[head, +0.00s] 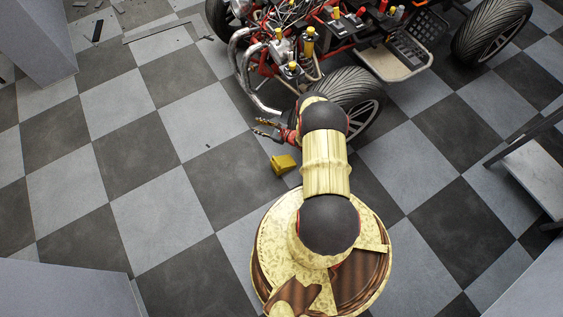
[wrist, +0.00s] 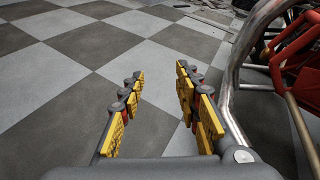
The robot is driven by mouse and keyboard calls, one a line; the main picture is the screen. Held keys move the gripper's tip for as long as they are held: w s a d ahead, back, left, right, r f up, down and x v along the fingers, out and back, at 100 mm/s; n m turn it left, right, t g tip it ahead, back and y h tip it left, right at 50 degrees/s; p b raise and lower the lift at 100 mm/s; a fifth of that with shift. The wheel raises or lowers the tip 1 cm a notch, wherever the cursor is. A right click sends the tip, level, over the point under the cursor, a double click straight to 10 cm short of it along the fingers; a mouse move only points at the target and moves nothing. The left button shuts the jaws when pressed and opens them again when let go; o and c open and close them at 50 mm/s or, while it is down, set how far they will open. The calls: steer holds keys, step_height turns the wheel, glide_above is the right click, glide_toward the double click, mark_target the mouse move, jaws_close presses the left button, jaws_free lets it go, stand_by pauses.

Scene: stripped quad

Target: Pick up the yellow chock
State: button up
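The yellow chock (head: 283,164) lies on the checkered floor in the head view, just left of my arm and below my gripper in the picture. My gripper (head: 268,128) points left, beside the front wheel of the quad. In the wrist view my gripper (wrist: 160,110) is open, with bare floor between its yellow-padded fingers and nothing held. The chock does not show in the wrist view. From the head view I cannot tell the gripper's height above the floor.
The stripped quad (head: 300,45) stands close by at the top; its wheel (head: 345,88) and bent pipes (head: 240,65) are near my gripper. A grey table (head: 540,170) is at the right. Floor to the left is clear, with debris (head: 97,30) at top left.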

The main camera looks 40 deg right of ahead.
steer(key=s+f+m+h, duration=0.35)
steer(key=s+f, duration=0.45)
steer(key=f, duration=0.3)
steer(key=m+h+b, duration=0.2)
steer(key=m+h, duration=0.1)
steer(key=m, duration=0.1)
glide_toward(278, 163)
steer(key=x, duration=0.5)
steer(key=shift+g, duration=0.5)
steer(key=b+x, duration=0.3)
steer(key=x, duration=0.4)
steer(key=shift+w+r, duration=0.1)
steer(key=shift+w, duration=0.05)
steer(key=shift+r, duration=0.1)
steer(key=shift+c, duration=1)
jaws_close()
